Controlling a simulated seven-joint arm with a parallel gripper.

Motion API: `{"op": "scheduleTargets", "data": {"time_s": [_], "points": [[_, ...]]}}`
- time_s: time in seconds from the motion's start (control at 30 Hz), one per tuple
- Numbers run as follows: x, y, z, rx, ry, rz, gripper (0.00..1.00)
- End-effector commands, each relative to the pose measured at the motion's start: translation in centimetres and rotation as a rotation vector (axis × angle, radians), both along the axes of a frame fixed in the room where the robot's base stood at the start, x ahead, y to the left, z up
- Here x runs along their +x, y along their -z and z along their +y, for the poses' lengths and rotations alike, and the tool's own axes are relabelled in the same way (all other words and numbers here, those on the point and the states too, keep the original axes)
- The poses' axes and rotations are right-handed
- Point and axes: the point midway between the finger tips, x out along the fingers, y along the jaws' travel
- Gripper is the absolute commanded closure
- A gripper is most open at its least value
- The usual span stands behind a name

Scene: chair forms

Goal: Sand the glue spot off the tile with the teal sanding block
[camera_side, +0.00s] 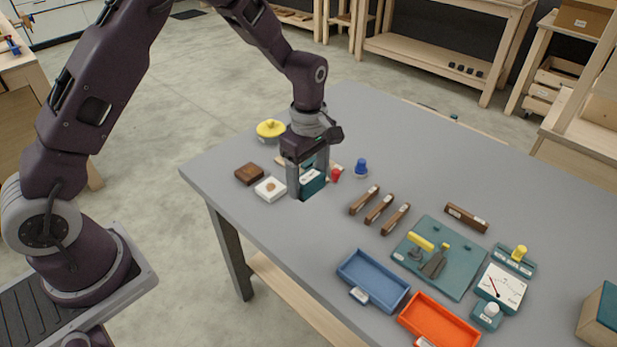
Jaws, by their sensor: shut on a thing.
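My gripper (307,185) is shut on the teal sanding block (313,183), which has a pale label on its side. The block is low over the grey table; I cannot tell whether it touches the surface. The white tile (271,190) lies flat just left of the gripper, with a tan glue spot (271,187) on its middle. The block is beside the tile, not over the spot.
A brown block (249,174) lies behind the tile. A yellow round thing (270,130), a red piece (335,173) and a blue knob (361,168) stand nearby. Several brown bars (379,209), a teal mat (462,277), a blue tray (372,281) and an orange tray (440,321) lie to the right.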

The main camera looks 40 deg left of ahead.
Motion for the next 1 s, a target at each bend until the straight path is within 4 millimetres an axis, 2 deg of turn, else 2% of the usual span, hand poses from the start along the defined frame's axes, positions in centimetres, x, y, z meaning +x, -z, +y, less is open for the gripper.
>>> {"op": "scheduleTargets", "data": {"time_s": [0.17,0.27,0.5,0.6,0.77,1.0], "points": [[2.7,0.3,3.0,0.006,-0.145,0.006,0.65],[5.4,0.3,6.3,0.009,-0.296,0.009,0.65],[11.6,-0.3,15.5,0.006,-0.655,-0.006,0.65],[13.2,-0.7,17.6,0.004,-0.73,-0.01,0.65],[14.2,-0.9,18.9,0.001,-0.774,-0.005,0.65],[14.4,-0.6,18.9,-0.001,-0.78,0.0,0.65]]}}
